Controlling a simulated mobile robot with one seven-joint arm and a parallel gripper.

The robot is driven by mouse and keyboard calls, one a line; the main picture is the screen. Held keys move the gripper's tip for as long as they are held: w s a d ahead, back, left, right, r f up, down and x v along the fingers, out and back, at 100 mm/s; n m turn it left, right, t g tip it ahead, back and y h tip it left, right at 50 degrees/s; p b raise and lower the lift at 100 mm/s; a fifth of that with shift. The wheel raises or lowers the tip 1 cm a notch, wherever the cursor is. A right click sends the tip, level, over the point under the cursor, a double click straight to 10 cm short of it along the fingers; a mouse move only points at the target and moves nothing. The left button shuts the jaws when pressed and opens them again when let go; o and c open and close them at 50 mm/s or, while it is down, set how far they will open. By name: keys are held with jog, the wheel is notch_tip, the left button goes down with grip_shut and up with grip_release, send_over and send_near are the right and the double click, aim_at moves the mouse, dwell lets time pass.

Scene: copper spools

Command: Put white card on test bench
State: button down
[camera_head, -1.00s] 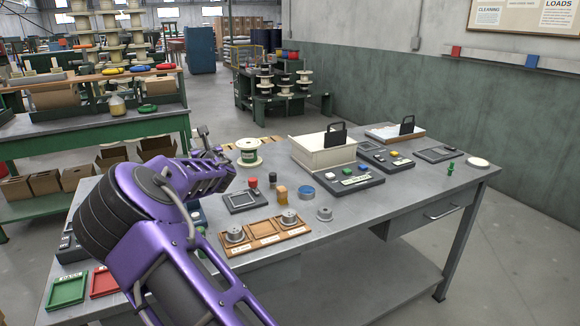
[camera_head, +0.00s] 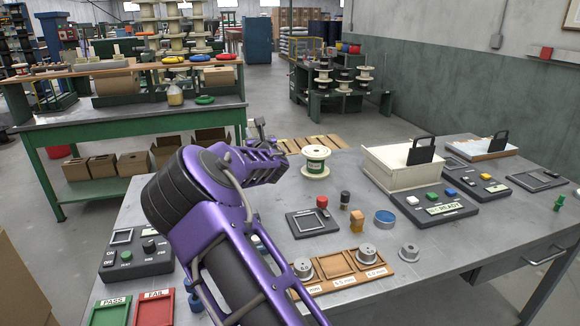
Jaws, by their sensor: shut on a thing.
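My purple arm reaches from the bottom over the left part of a grey metal bench (camera_head: 345,185), which bears test devices and looks like the test bench. My gripper (camera_head: 259,130) is small and far off at the arm's end, near the bench's back edge. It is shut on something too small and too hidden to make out. I cannot pick out a white card in this view; the arm hides part of the bench.
On the bench stand a spool (camera_head: 316,158), a wooden tray (camera_head: 345,272) with small metal spools, a cream box device (camera_head: 402,170), a green PASS tray (camera_head: 108,312) and a red FAIL tray (camera_head: 155,308). A green bench (camera_head: 130,112) stands behind, left. Bare bench top lies at front right.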

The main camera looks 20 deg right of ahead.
notch_tip(320, 180, down, 9)
jog(key=shift+b, duration=0.45)
jog(key=c, duration=0.6)
grip_release()
jog(key=s, duration=1.2)
